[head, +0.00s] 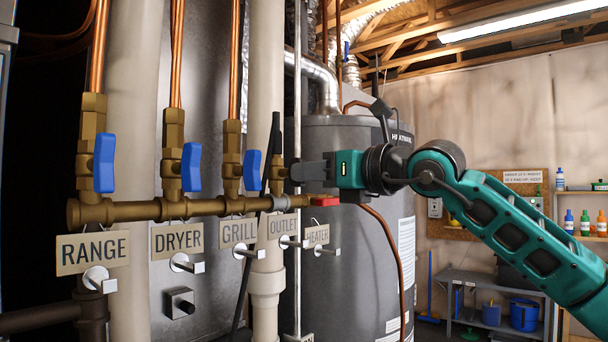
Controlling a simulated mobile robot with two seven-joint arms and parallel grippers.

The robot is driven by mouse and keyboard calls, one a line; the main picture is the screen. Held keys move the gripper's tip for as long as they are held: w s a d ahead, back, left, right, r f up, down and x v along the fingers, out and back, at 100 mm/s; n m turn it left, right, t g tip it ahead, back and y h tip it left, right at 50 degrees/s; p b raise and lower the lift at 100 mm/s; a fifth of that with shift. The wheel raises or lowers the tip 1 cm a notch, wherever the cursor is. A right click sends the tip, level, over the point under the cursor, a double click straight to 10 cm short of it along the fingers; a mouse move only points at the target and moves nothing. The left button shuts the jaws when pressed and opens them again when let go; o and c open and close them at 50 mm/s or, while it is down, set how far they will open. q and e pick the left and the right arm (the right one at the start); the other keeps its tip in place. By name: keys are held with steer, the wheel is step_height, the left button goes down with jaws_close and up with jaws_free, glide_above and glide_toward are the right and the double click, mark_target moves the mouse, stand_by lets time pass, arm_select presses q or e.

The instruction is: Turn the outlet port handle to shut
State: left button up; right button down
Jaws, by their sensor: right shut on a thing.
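The brass outlet valve (277,174) stands on the horizontal brass manifold, above the OUTLET tag (283,226). My right gripper (298,172) reaches in from the right at this valve, its dark fingers roughly level. It is shut on the outlet port handle. The fingers and the valve hide the handle, so its angle cannot be told. My left gripper is not in view.
Blue handles on the range (104,163), dryer (191,167) and grill (252,171) valves stand upright to the left. A red handle (325,201) sits just below my gripper. A grey heater tank (345,270) stands close behind. Shelves and a bench are far right.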

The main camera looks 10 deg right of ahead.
steer(key=shift+m+b, duration=1.55)
steer(key=shift+m, duration=0.75)
steer(key=shift+m+b, duration=1.1)
steer(key=shift+m, duration=1.2)
